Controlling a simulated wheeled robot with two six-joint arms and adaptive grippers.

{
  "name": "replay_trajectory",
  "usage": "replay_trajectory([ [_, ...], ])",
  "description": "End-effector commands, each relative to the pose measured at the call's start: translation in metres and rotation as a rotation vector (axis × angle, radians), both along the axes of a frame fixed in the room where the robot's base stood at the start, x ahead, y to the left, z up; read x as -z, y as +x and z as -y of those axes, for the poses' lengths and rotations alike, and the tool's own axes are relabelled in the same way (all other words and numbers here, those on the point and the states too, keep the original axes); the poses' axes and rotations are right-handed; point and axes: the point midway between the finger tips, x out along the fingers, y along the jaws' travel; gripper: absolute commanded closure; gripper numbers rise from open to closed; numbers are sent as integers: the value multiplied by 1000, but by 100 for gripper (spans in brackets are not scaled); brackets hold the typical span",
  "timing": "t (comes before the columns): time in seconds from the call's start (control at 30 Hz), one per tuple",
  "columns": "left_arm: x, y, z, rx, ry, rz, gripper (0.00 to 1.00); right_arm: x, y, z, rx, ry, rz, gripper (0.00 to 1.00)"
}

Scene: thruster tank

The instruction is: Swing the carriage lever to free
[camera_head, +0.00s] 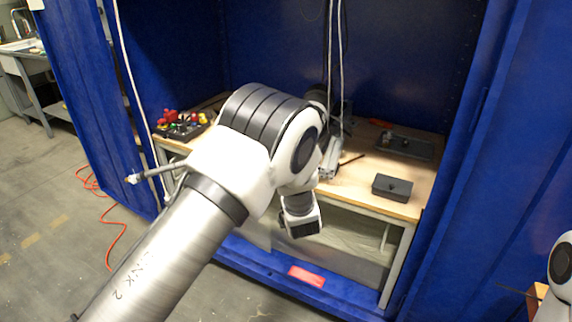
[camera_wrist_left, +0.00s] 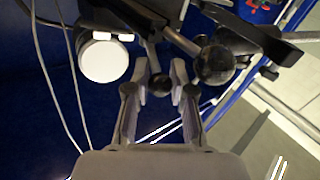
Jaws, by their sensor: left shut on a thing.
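In the left wrist view my left gripper (camera_wrist_left: 162,75) has its two fingers on either side of a lever with a small dark rounded knob (camera_wrist_left: 160,86). The jaws are closed on it, and its short stem runs up to a dark mechanism. A larger dark ball (camera_wrist_left: 214,66) on a grey rod sits just right of the fingers, outside the grip. In the head view my left arm covers most of the mechanism, and the lever cannot be made out there. My right gripper is not visible.
A wooden bench (camera_head: 353,187) stands inside a blue enclosure (camera_head: 275,40). On it are a dark box (camera_head: 392,188), a shallow dark tray (camera_head: 421,150) and a panel with coloured controls (camera_head: 182,127). Pale cables (camera_head: 340,45) hang down. The wrist view shows a white round part (camera_wrist_left: 104,61).

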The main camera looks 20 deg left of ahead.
Motion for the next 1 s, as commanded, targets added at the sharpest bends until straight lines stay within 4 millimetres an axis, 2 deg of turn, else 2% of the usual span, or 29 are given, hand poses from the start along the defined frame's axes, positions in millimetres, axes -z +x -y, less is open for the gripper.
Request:
replay_trajectory([
  [0.3, -2, 1, 5, -118, -2, 5, 100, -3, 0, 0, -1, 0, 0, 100],
  [0.77, 0, 0, 6, -136, -4, -2, 100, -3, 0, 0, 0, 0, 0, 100],
  [0.8, 0, 0, 6, -136, -4, -2, 70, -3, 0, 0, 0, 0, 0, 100],
  [0.87, 0, 0, 6, -135, -4, -1, 51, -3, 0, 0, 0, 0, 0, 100],
  [1.0, 1, 1, 7, -133, -3, -2, 51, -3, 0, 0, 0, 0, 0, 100],
])
